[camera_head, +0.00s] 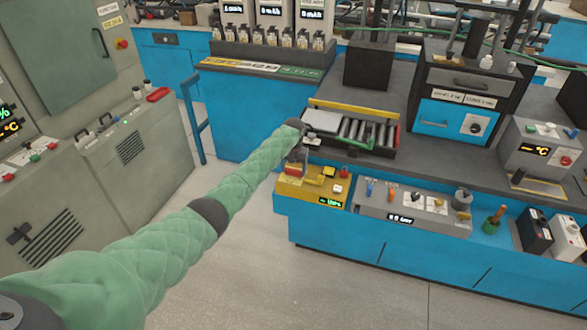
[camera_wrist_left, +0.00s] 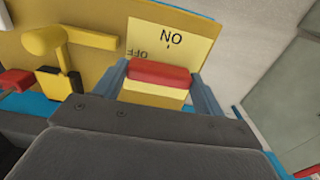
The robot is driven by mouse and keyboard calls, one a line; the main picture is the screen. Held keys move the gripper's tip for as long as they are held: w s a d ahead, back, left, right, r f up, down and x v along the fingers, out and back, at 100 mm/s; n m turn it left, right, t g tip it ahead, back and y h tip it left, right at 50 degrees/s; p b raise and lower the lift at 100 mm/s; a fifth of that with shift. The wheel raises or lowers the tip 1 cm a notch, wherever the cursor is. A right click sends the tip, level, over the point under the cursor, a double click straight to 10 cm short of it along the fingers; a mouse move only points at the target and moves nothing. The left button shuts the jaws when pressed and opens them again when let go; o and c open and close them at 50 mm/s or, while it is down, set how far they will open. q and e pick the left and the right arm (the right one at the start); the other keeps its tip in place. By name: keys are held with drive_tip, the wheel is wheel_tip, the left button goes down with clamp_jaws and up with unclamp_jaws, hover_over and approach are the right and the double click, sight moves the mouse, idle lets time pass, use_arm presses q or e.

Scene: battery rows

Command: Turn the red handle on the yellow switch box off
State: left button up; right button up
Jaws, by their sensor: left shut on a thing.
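The yellow switch box (camera_head: 312,190) sits at the left front corner of the blue bench. Its red handle (camera_wrist_left: 160,73) lies between the two fingers of my left gripper (camera_wrist_left: 160,78) in the left wrist view, and the gripper is shut on it. A pale label (camera_wrist_left: 172,42) beside the handle reads ON and OFF, upside down in that view. The OFF word is nearer the handle. In the head view my left gripper (camera_head: 296,160) is over the box's left end and hides part of it. My right gripper is in neither view.
A yellow lever (camera_wrist_left: 50,42) and a red part (camera_wrist_left: 15,80) are close beside the handle on the box. A grey panel (camera_head: 400,208) with small switches stands to the right. A roller tray (camera_head: 357,130) is behind. The floor in front is clear.

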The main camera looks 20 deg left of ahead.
sight(294, 170)
use_arm(q)
drive_tip(key=shift+w+r, duration=0.1)
drive_tip(key=shift+r, duration=0.05)
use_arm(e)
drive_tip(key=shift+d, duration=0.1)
use_arm(q)
drive_tip(key=o, duration=1)
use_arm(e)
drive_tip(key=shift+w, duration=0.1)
use_arm(q)
drive_tip(key=shift+r+b, duration=0.3)
drive_tip(key=shift+r, duration=0.1)
wheel_tip(294, 170, up, 5)
drive_tip(key=shift+f+b, duration=0.1)
drive_tip(key=shift+b, duration=0.75)
drive_tip(key=shift+r, duration=1)
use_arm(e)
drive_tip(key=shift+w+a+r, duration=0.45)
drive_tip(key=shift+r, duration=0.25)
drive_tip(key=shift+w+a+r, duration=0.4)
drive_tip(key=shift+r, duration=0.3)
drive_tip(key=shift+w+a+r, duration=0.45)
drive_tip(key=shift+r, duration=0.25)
use_arm(q)
drive_tip(key=shift+d, duration=0.1)
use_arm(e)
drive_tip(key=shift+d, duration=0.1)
